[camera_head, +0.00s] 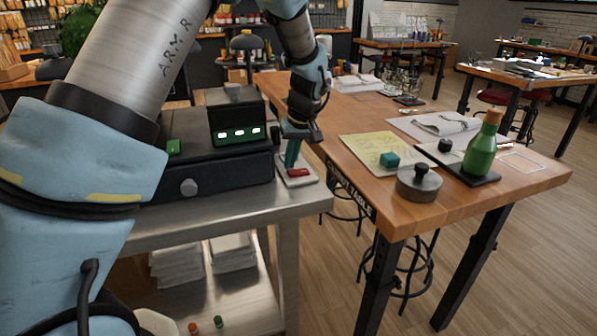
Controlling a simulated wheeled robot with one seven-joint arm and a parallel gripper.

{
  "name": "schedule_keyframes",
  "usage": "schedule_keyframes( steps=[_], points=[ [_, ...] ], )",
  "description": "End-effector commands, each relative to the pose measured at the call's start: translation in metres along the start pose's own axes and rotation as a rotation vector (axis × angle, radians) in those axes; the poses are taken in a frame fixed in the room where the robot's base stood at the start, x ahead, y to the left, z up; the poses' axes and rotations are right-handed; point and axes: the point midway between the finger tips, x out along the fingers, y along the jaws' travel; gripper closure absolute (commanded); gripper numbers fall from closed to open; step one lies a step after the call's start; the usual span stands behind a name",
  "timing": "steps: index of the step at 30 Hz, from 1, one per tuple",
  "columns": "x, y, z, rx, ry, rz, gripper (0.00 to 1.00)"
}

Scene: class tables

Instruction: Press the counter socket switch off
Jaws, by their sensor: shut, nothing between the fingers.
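The counter socket switch is a white plate with a red rocker (298,173), lying on the right end of the metal counter (235,210). My gripper (291,164) points down over it with its fingers shut and nothing between them. The fingertips are at the left side of the red rocker. I cannot tell whether they touch it. The fingers hide part of the plate, and the rocker's position cannot be made out.
A black machine (225,165) with green lights stands left of the switch. A gap separates counter and table.

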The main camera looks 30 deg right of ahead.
Motion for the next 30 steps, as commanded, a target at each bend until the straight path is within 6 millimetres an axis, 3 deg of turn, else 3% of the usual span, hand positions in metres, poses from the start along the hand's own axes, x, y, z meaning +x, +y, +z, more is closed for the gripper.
schedule_keyframes(
  steps=[7,30],
  points=[
    [0.0084,0.0001,0.0023,0.0,0.0,0.0,1.0],
    [0.007,0.0,0.0019,0.0,0.0,0.0,1.0]
  ],
)
